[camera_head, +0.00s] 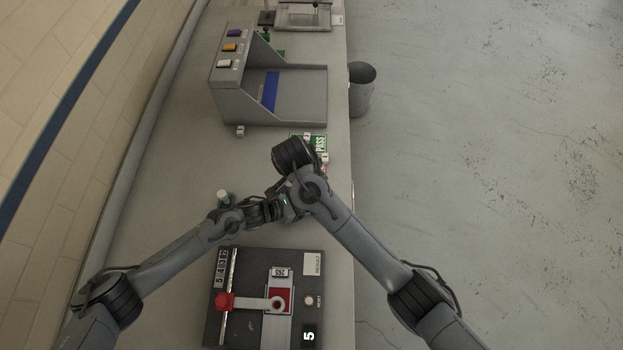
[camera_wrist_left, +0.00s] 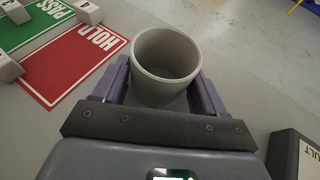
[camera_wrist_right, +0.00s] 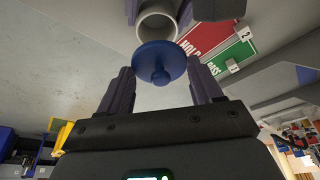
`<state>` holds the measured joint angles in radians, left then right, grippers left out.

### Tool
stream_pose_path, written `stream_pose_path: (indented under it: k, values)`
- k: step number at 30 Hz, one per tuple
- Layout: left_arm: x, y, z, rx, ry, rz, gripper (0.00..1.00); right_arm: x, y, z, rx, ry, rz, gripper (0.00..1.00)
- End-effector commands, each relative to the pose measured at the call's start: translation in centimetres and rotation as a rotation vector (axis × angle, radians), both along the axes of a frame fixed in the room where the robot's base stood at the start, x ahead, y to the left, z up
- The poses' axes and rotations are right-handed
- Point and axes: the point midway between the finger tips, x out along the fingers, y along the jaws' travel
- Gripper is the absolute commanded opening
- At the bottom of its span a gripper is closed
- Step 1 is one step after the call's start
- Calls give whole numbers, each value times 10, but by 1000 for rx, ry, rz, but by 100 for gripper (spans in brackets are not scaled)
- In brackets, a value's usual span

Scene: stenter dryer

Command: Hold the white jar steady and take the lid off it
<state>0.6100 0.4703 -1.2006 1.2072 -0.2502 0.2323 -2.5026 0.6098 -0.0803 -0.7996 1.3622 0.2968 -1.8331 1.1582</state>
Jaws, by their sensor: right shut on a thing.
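The white jar (camera_wrist_left: 166,92), greyish here, stands between the purple fingers of my left gripper (camera_wrist_left: 163,84), which press on both sides of it. Its mouth is open and its inside looks empty. The jar also shows in the right wrist view (camera_wrist_right: 156,24). The blue lid (camera_wrist_right: 160,58), round with a knob, is between the fingertips of my right gripper (camera_wrist_right: 158,68), held off the jar's mouth. In the head view my arms meet above the counter and hide the jar and lid.
A red HOLD card (camera_wrist_left: 75,66) and green PASS card (camera_wrist_left: 30,22) lie beside the jar with small numbered blocks. A dark panel with a red knob (camera_head: 224,301) is at the near end of the counter (camera_head: 175,200). A grey bin (camera_head: 361,88) stands off the right edge.

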Motion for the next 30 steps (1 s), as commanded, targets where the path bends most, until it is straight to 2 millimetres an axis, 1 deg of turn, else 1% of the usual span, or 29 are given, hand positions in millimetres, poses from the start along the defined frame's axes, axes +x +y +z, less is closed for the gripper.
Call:
stream_pose_path:
  k: [1,3,4,13,17,23,30]
  values:
    - [0,0,0,0,0,0,80,0,0,0,0,0,0,28]
    - [0,0,0,0,0,0,91,0,0,0,0,0,0,28]
    - [0,0,0,0,0,0,94,0,0,0,0,0,0,28]
    - [0,1,0,0,0,0,94,0,0,0,0,0,0,28]
    - [-3,6,2,0,-1,0,94,0,0,-1,0,0,0,28]
    - [-13,27,11,2,0,1,94,0,0,-3,0,0,0,28]
    - [-31,63,27,2,0,1,94,0,0,-7,0,0,0,28]
